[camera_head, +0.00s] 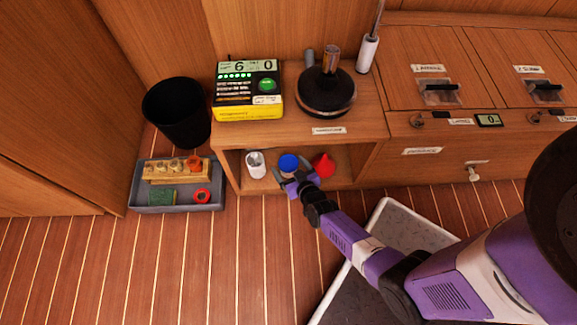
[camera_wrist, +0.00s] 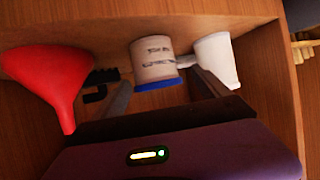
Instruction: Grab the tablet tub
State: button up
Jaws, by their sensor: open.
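The tablet tub, a white tub with a blue lid (camera_head: 288,163), stands in the open shelf compartment, between a white cup-like container (camera_head: 256,165) and a red funnel (camera_head: 323,165). In the wrist view, which looks upside down, the tub (camera_wrist: 154,60) shows dark lettering too blurred to read, with its blue lid lowest. My gripper (camera_head: 297,184) is at the compartment's front, just before the tub. Its jaws (camera_wrist: 160,92) are open, one finger on each side of the tub's line, and nothing is held. I cannot tell whether the fingertips reach alongside the tub.
The red funnel (camera_wrist: 48,80) and white container (camera_wrist: 216,60) flank the tub closely. The cubby's side walls and top board (camera_head: 350,128) bound the space. A grey tray (camera_head: 180,208) and black bin (camera_head: 178,112) stand left. A pale-rimmed mat or tray (camera_head: 383,207) lies under my arm.

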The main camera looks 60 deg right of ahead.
aim_at(285, 159)
jog(key=b+x, duration=0.3)
jog(key=x, duration=0.1)
jog(key=shift+w+d+f, duration=0.1)
jog(key=shift+w+d, duration=0.1)
jog(key=shift+d, duration=0.15)
jog(key=c, duration=1.5)
